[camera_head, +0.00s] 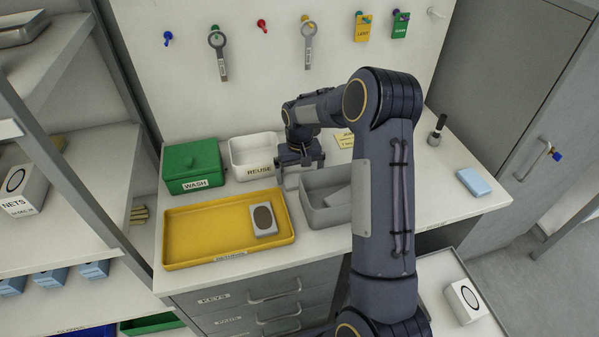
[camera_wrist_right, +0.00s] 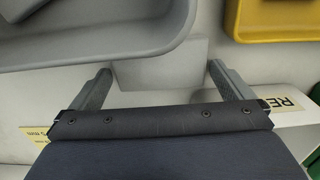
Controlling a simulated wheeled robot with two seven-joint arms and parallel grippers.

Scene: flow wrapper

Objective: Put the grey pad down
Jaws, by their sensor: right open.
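A plain grey pad (camera_wrist_right: 162,66) lies on the white worktop between the grey bin and the yellow tray, partly under the bin's rim in the wrist view. In the head view it is mostly hidden by my right gripper (camera_head: 297,168). My right gripper is open, its two fingers (camera_wrist_right: 160,76) on either side of the pad with small gaps showing. My left gripper is in neither view.
The grey bin (camera_head: 310,211) holds a lighter grey piece. The yellow tray (camera_head: 190,219) holds a white block with a dark oval (camera_head: 263,220). The white REUSE bin (camera_head: 238,157) and green WASH box (camera_head: 191,163) stand behind. A blue block (camera_head: 474,182) lies right on clear worktop.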

